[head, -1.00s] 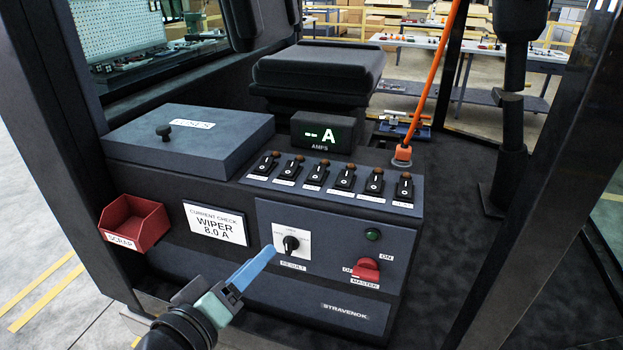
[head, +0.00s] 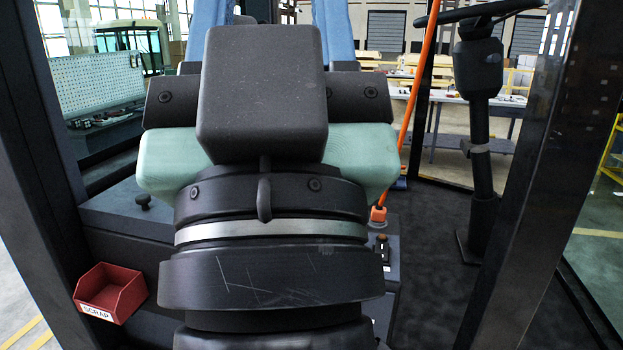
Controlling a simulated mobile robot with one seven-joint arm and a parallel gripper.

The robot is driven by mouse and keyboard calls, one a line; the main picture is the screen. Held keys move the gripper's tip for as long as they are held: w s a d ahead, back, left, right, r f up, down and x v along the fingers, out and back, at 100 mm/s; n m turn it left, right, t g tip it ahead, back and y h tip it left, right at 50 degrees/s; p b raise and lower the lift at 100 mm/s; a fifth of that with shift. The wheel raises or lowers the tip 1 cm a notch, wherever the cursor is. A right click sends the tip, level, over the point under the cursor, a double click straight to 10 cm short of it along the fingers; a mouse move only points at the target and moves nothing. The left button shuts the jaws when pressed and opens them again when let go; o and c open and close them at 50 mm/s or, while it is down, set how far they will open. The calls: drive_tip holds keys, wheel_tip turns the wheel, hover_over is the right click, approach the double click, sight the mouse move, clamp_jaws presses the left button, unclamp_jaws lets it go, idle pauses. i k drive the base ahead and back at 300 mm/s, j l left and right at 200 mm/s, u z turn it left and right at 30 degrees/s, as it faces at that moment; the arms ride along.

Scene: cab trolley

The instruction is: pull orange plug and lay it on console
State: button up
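The orange plug (head: 378,214) stands upright at the right rear corner of the dark console (head: 120,222), with its orange cable (head: 407,110) rising from it. My gripper (head: 268,10) is large and close to the camera, pointing up and away. Its two blue fingers stand wide apart, so it is open; their tips are cut off by the top edge. No object shows between the visible parts of the fingers. The gripper and wrist hide most of the console, including its display and most switches. The plug is just right of my wrist in the picture.
A red scrap bin (head: 108,292) hangs on the console's left front. One rocker switch (head: 382,248) shows near the plug. A steering column (head: 480,140) stands to the right, and a dark cab post (head: 530,170) rises nearer. Dark floor between console and column is clear.

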sight(379, 213)
drive_tip(key=i+j+z, duration=0.15)
drive_tip(key=i+z, duration=0.3)
drive_tip(key=i+j+z, duration=0.3)
drive_tip(key=z, duration=0.15)
drive_tip(key=i+j+z, duration=0.45)
drive_tip(key=k, duration=0.1)
